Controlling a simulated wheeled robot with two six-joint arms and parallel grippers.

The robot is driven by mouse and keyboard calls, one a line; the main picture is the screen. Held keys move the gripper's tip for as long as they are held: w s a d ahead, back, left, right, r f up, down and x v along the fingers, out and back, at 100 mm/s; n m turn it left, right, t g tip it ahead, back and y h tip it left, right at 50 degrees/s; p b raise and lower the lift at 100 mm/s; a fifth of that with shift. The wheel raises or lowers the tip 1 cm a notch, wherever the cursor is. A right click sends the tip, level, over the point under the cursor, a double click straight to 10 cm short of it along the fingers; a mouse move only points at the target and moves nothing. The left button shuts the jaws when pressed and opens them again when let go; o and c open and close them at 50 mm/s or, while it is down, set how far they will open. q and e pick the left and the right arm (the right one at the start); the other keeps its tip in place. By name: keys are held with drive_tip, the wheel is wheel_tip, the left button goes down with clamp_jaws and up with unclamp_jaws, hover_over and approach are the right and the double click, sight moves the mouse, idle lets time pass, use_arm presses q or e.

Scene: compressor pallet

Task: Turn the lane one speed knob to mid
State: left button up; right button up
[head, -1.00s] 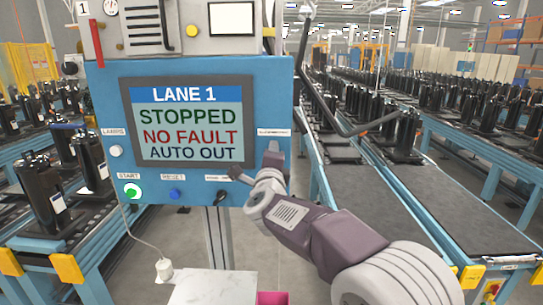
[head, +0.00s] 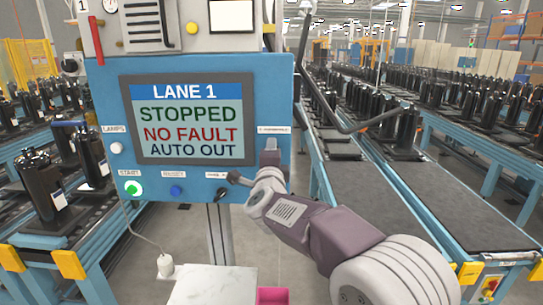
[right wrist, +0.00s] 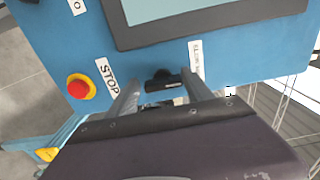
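The blue lane one panel (head: 108,90) has a screen (head: 190,120) reading LANE 1, STOPPED, NO FAULT, AUTO OUT. The black speed knob (right wrist: 162,77) shows in the right wrist view beside a partly legible label starting SLOW (right wrist: 196,60). My right gripper (head: 253,165) is at the panel's lower right and hides this knob in the head view. In the right wrist view its open fingers (right wrist: 162,92) stand on either side of the knob, with gaps visible; I cannot tell whether the tips reach its depth. My left gripper is not in view.
A red STOP button (right wrist: 79,88) sits close to one finger. The panel's lower edge has a green START button (head: 132,188), a blue button (head: 176,191) and a black selector (head: 222,194). A bent grey bar (head: 345,128) and conveyors (head: 430,195) lie right.

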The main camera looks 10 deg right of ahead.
drive_tip(key=shift+o, duration=0.5)
drive_tip(key=shift+r, duration=0.1)
drive_tip(key=shift+s, duration=0.1)
drive_tip(key=b+v, duration=0.3)
drive_tip(key=v, duration=0.5)
drive_tip(key=shift+s, duration=0.4)
